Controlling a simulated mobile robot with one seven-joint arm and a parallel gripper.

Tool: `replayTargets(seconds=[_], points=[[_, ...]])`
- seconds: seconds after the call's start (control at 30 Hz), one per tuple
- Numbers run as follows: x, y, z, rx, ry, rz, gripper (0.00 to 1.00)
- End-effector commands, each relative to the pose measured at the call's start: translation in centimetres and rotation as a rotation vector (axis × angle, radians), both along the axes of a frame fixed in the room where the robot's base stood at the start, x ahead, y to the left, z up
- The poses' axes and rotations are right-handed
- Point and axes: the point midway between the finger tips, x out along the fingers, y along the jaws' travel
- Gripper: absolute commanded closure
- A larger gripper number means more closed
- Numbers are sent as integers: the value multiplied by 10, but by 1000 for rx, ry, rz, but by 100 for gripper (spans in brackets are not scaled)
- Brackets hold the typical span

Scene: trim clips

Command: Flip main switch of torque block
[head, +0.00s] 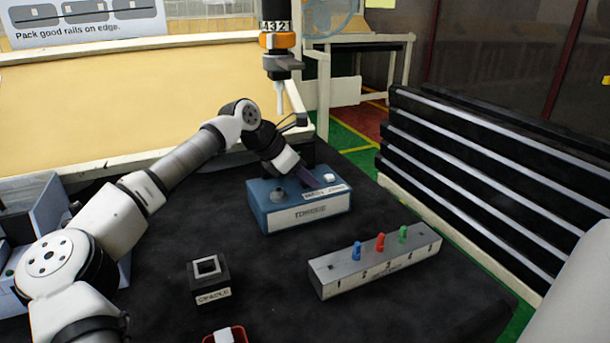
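The torque block (265,217) is a blue box with a lettered front label, standing on the dark table right of centre. A grey round knob (279,196) is on the left of its top. A small white piece (329,178), which looks like the switch, is at the right of its top, beside a white lettered label (326,191). My gripper (311,181) points down and to the right at the top of the block, just left of the white piece. I cannot tell whether it touches it or how far the fingers are apart. The fingers hide part of the top.
A grey bar with blue, red and green pegs (332,275) lies in front right of the block. A small black box with a square opening (209,282) stands front left. An orange-banded hanging tool (279,62) is above and behind the block. Dark slatted racks (480,170) stand at right.

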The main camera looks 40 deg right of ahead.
Motion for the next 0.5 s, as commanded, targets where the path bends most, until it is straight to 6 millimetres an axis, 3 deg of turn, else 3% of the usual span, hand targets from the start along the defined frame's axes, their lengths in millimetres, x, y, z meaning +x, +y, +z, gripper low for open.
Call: replayTargets(seconds=[0.1,0.5], points=[[0,0,0,0,0,0,58],[3,8,9,0,-2,2,58]])
